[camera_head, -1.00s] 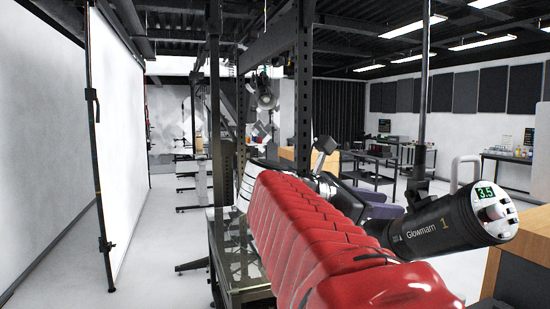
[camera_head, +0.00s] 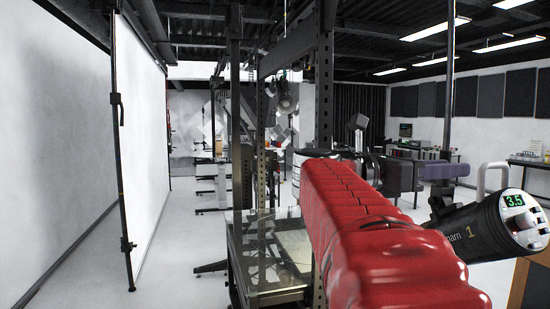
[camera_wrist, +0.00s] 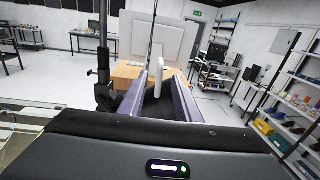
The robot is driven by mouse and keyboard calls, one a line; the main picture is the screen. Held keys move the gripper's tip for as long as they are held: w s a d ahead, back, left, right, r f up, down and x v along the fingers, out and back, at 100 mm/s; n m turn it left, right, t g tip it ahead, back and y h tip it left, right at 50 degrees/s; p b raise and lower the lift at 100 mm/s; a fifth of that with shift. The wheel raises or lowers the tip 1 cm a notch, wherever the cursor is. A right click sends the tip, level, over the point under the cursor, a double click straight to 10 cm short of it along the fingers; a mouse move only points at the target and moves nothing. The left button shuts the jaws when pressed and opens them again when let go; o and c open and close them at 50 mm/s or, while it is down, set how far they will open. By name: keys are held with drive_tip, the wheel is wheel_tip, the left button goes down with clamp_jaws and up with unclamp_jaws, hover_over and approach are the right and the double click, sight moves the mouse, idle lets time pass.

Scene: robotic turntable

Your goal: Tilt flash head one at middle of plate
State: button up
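Flash head one (camera_head: 480,232) is a black cylinder marked 1 at the right of the head view. Its right end has a white control panel with a green 3.5 readout (camera_head: 513,200) and a white arched handle (camera_head: 492,178). My gripper (camera_head: 468,167) has purple fingers just left of the handle in the head view. In the wrist view my gripper (camera_wrist: 162,76) is open, its fingers spread. A dark shape lies between them; I cannot tell what it is.
A stand pole (camera_head: 448,100) rises behind the flash head. A glass-topped table (camera_head: 265,272) stands at lower middle. A tall white screen (camera_head: 145,150) on a black stand is at the left. Shelves (camera_wrist: 285,115) line the right of the wrist view.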

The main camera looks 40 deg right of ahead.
sight(491, 166)
drive_tip(key=x, duration=1.2)
drive_tip(key=shift+d, duration=0.1)
drive_tip(key=shift+c, duration=0.5)
clamp_jaws()
